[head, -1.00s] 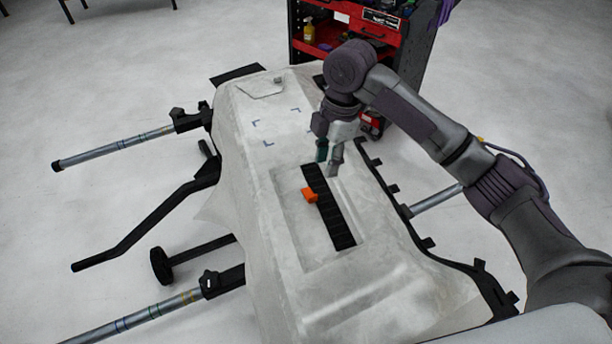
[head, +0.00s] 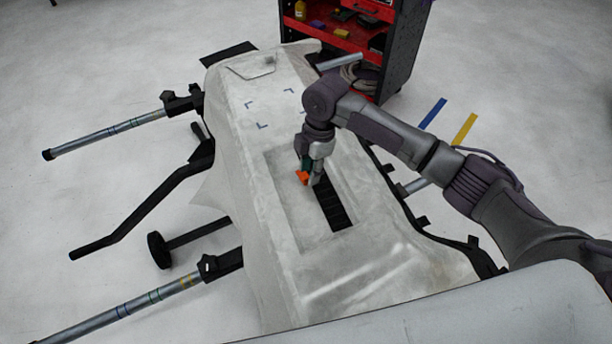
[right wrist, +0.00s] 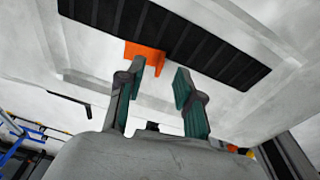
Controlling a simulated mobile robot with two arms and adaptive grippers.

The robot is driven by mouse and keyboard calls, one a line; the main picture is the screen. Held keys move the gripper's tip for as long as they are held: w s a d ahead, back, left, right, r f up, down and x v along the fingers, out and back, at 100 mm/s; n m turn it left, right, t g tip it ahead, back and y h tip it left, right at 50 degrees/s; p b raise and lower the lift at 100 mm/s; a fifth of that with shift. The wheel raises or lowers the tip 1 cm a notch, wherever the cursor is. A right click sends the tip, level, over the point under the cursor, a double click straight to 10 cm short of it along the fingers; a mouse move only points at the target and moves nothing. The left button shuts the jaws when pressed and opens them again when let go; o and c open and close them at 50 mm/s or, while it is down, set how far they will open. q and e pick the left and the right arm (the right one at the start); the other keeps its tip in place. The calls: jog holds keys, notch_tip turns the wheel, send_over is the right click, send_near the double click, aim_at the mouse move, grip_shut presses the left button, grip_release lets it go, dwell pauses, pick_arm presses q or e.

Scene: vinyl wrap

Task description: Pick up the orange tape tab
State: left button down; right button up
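The orange tape tab (head: 301,178) sits at the left edge of the black ribbed strip (head: 335,208) on the pale wrapped panel. In the right wrist view the tab (right wrist: 144,52) shows just beyond my left-hand fingertip, which partly overlaps it. My right gripper (head: 311,181) is pointed down at the strip, close beside the tab. In the right wrist view its two teal-padded fingers (right wrist: 167,82) stand apart with nothing between them. Whether a fingertip touches the tab, I cannot tell. My left gripper is not in view.
The panel (head: 375,275) rests on a stand with metal bars and black arms (head: 150,215) reaching left. A red tool cart (head: 360,40) stands behind at the top right. Blue and yellow strips (head: 465,128) lie on the floor at right.

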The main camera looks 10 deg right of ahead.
notch_tip(320, 180, down, 2)
jog(key=shift+a+f, duration=0.1)
jog(key=shift+a, duration=0.05)
grip_shut()
jog(key=shift+r, duration=0.2)
